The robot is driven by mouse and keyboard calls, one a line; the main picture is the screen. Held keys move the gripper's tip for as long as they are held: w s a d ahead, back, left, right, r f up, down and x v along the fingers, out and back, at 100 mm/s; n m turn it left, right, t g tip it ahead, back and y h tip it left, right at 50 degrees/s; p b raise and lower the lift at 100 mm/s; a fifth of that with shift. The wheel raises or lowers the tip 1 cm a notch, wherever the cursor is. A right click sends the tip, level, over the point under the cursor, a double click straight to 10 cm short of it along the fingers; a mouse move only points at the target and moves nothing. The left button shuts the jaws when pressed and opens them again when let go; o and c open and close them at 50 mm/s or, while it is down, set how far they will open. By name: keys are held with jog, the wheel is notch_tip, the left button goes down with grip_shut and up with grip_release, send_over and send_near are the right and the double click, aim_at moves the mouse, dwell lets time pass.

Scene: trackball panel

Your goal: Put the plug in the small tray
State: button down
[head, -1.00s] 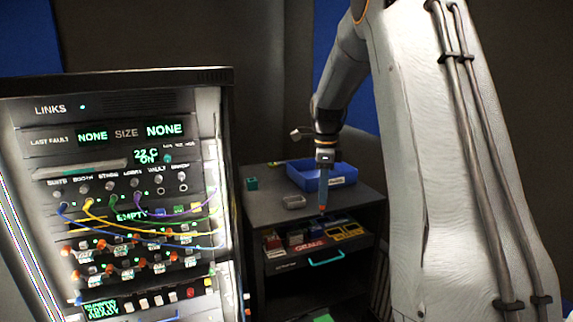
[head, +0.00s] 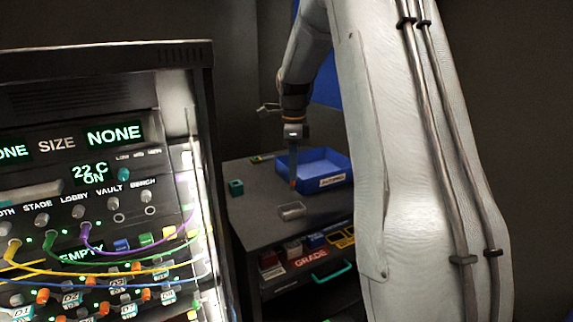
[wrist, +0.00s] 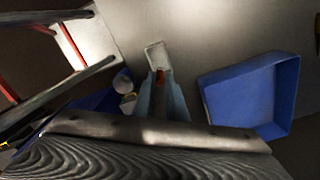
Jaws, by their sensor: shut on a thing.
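My gripper (head: 293,181) points down over the cabinet top, shut on a small orange plug (wrist: 161,77). Most of the plug is hidden between the fingers; a bit of orange shows at the fingertips in the head view. The small tray (head: 291,211) is a shallow grey metal dish near the front of the cabinet top. In the head view the fingertips appear above and behind it. In the wrist view the small tray (wrist: 154,54) shows just beyond the fingertips, and I cannot tell the height between them.
A blue bin (head: 338,182) with a label stands close to my gripper, to its right. A teal cup (head: 236,187) sits at left. The open drawer (head: 318,277) below holds several boxes. The panel rack (head: 100,130) with coloured cables fills the left.

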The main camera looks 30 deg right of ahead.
jog(key=shift+a+r, duration=0.15)
dwell(0.3)
jog(key=shift+f+b, duration=1.2)
jog(key=shift+f, duration=2.7)
jog(key=shift+f, duration=0.6)
jog(key=c, duration=1.7)
grip_release()
jog(key=shift+r+b, duration=1.3)
jog(key=shift+r, duration=2.65)
